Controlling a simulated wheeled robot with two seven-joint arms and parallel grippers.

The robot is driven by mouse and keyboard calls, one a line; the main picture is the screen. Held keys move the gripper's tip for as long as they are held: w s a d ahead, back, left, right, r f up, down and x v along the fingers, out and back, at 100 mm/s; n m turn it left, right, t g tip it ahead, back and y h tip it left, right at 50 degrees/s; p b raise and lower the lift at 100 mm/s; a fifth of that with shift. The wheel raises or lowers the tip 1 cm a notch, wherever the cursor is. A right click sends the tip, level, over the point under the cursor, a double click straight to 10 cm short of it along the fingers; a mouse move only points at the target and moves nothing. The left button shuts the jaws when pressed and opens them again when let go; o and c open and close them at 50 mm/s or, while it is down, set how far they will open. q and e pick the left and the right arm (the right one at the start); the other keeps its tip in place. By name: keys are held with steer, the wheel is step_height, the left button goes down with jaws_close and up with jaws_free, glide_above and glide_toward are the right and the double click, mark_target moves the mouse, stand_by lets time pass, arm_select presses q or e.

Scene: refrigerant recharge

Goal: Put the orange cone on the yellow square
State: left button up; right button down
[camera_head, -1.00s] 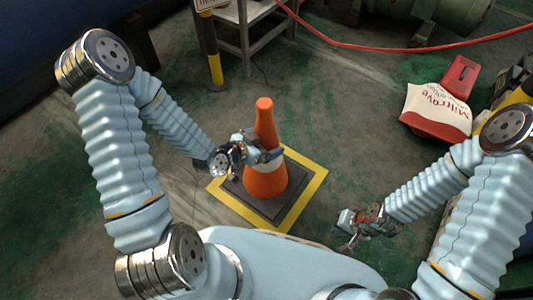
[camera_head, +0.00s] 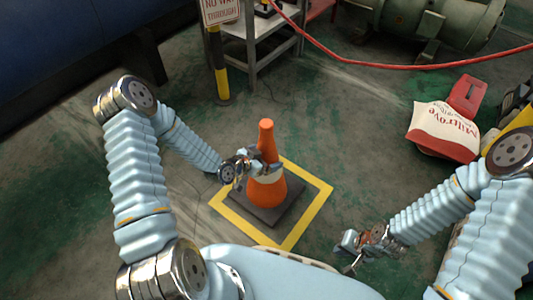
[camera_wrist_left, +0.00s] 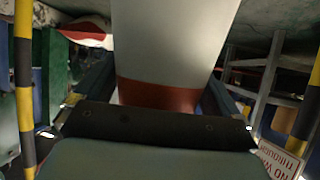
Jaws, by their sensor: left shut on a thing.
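The orange cone (camera_head: 266,190) stands upright with a pale band and a dark square base (camera_head: 268,216). My left gripper (camera_head: 263,169) is shut on the cone at the band. In the left wrist view the cone's pale band (camera_wrist_left: 175,40) fills the space between the left gripper's fingers (camera_wrist_left: 158,100). The yellow square (camera_head: 312,212) is an outline on the floor around the base; the base lies nearer its left side. I cannot tell whether the base touches the floor. My right gripper (camera_head: 347,251) is empty, off the square's lower right; its finger gap is unclear.
A metal table (camera_head: 252,45) and a yellow-black post (camera_head: 221,78) with a sign (camera_head: 219,11) stand behind. A red hose (camera_head: 390,64) crosses the back floor. A white-and-red sack (camera_head: 443,130) lies at the right. Floor between the square and sack is clear.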

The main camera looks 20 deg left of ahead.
arm_select(q)
steer(key=shift+r, duration=0.1)
steer(key=o, duration=1.7)
steer(key=shift+c, duration=0.2)
steer(key=shift+s+a, duration=0.1)
steer(key=p+v, duration=0.1)
steer(key=v, duration=1)
steer(key=s+d+f+n+g+y, duration=0.2)
steer(key=s+d+f+n+g, duration=0.6)
steer(key=s, duration=0.5)
steer(key=shift+s+d+f+g, duration=0.2)
steer(key=shift+d+f+g, duration=0.45)
steer(key=shift+d+g, duration=0.35)
steer(key=shift+r, duration=0.1)
